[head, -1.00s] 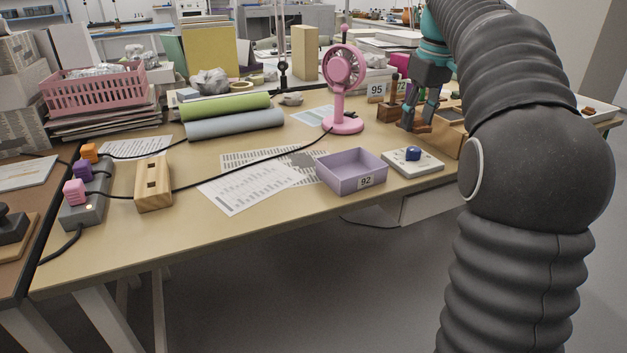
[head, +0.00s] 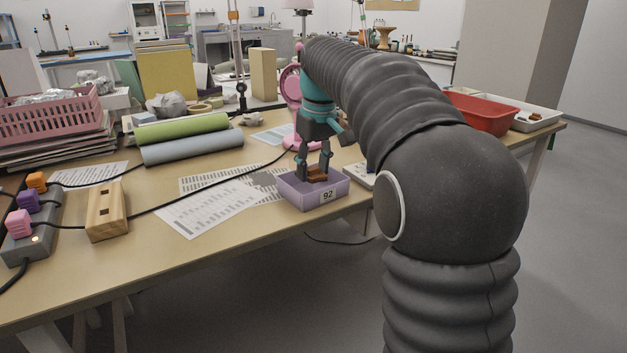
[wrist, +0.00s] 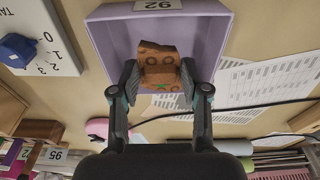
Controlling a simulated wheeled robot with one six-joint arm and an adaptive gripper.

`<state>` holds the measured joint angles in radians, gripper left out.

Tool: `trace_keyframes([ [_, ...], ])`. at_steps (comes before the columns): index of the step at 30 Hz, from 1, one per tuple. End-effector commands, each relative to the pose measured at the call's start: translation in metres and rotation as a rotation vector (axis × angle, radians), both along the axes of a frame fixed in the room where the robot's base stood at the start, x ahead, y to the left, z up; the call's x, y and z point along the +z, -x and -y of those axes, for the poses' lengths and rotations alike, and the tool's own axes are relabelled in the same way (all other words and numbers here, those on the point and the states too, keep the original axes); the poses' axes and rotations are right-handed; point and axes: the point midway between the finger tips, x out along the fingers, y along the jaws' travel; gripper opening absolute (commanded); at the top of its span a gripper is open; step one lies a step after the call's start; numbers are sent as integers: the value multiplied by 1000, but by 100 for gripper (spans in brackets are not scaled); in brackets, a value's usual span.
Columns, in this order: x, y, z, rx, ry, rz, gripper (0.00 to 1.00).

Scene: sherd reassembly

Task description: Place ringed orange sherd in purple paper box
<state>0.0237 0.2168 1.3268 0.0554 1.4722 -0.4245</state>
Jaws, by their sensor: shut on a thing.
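The ringed orange sherd (wrist: 159,68) is brown-orange with dark ring marks and a small green mark. My gripper (wrist: 160,88) is shut on it, one finger at each side. In the head view my gripper (head: 316,172) points down at the purple paper box (head: 318,197), with the sherd (head: 317,175) at about the level of the box's rim. The box is open-topped and labelled 92; it also shows behind the sherd in the wrist view (wrist: 111,38). I cannot tell whether the sherd touches the box floor. No other sherd shows inside the box.
A white dial unit with a blue knob (wrist: 18,50) stands close beside the box. The pink fan (head: 291,88) stands behind my gripper. Printed sheets (head: 205,208) and a black cable lie left of the box. A red tray (head: 480,112) is at the far right.

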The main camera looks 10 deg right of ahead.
Motion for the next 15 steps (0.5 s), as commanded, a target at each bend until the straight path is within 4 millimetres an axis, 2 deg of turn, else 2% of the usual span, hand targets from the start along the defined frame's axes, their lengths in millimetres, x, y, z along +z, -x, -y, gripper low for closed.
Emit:
trace_keyframes([
  [3,-19,1,0,-1,0,-2,5],
  [6,-29,1,0,-1,0,-1,5],
  [15,-31,0,1,0,0,0,5],
])
